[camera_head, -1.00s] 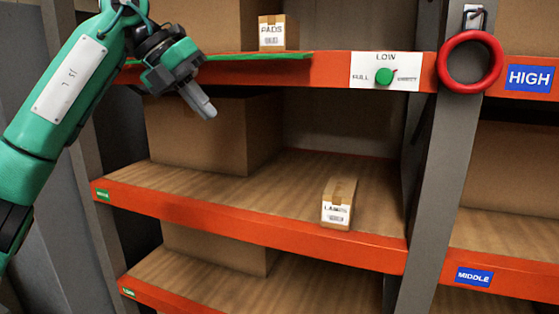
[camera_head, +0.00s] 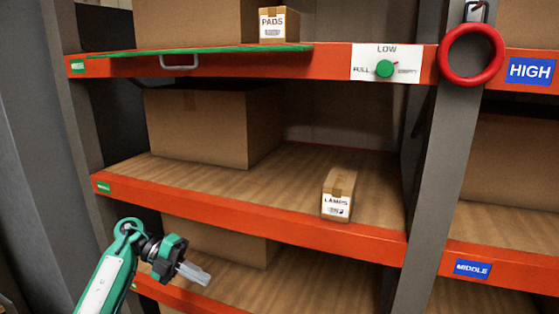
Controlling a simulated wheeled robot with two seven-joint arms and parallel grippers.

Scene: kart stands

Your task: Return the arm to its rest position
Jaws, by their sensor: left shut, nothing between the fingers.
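My left arm comes in from the lower left, green with a white panel. My left gripper (camera_head: 194,273) is shut and empty. It shows in front of the bottom shelf, below the middle shelf's orange edge, and appears to touch nothing. My right gripper is out of view.
Orange-edged shelves (camera_head: 250,222) fill the view. A small LAMPS box (camera_head: 338,195) stands on the middle shelf, a PADS box (camera_head: 278,25) above. Large cartons (camera_head: 210,128) stand behind. A green panel with a handle (camera_head: 200,51), a green knob (camera_head: 384,69) and a red ring (camera_head: 471,85) line the top.

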